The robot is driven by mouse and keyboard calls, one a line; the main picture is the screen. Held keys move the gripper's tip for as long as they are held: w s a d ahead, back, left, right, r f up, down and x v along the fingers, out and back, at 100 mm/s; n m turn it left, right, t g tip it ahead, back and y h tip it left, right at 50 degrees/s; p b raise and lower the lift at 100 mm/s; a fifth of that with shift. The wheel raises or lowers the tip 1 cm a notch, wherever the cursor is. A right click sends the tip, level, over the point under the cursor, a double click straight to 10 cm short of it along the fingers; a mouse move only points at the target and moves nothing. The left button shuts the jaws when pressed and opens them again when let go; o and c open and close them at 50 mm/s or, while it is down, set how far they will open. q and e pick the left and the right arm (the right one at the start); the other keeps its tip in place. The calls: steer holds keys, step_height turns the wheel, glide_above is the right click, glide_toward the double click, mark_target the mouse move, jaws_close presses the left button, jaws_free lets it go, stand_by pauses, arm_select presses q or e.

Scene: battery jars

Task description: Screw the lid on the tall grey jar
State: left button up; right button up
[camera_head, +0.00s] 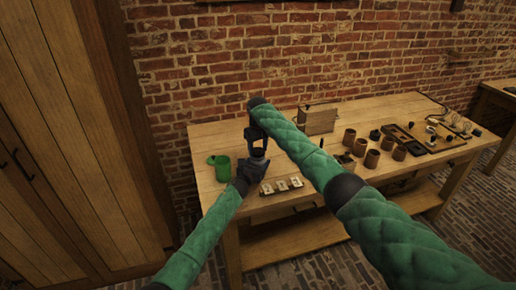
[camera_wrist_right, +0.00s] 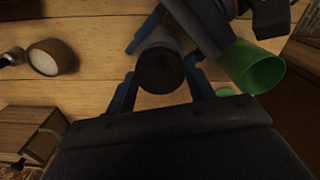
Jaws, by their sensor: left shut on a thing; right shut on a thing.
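The tall grey jar (camera_wrist_right: 166,35) shows as a grey cylinder in the right wrist view, below a dark round lid (camera_wrist_right: 160,70) that faces the camera. My right gripper (camera_wrist_right: 163,82) has its blue fingers on both sides of the lid and is shut on it. In the head view my right gripper (camera_head: 258,140) points down from above, directly over my left gripper (camera_head: 258,160). My left gripper is shut on the grey jar near the table's left part. The jar is mostly hidden by the grippers in the head view. I cannot tell how snugly the lid sits.
A green container (camera_head: 222,173) stands close left of my left gripper. Pale blocks (camera_head: 282,186) lie in front. A wooden box (camera_head: 318,120), several brown jars (camera_head: 372,158) and a dark tray (camera_head: 425,138) stand to the right on the wooden table (camera_head: 222,205).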

steer(key=shift+f, duration=0.45)
